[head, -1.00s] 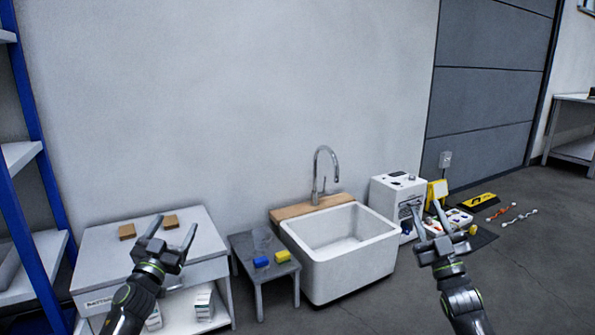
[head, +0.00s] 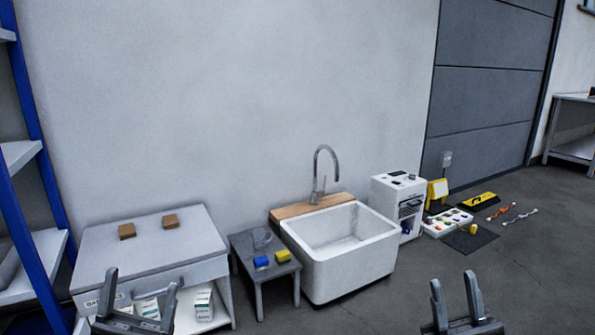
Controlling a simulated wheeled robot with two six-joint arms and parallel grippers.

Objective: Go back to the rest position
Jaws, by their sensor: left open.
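My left gripper (head: 139,290) is low in the head view, in front of the white drawer table, with its fingers apart and nothing between them. My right gripper (head: 456,298) is at the lower right over the bare floor, fingers apart and empty. Both point up in the picture, and the arms behind them are cut off by the bottom edge.
The white table (head: 155,245) bears two brown blocks. A grey stool (head: 262,280) holds a blue item (head: 261,261) and a yellow item (head: 283,256). The white sink (head: 345,275), a white cabinet (head: 388,205) and a dark mat (head: 482,240) stand rightward. Floor near the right gripper is clear.

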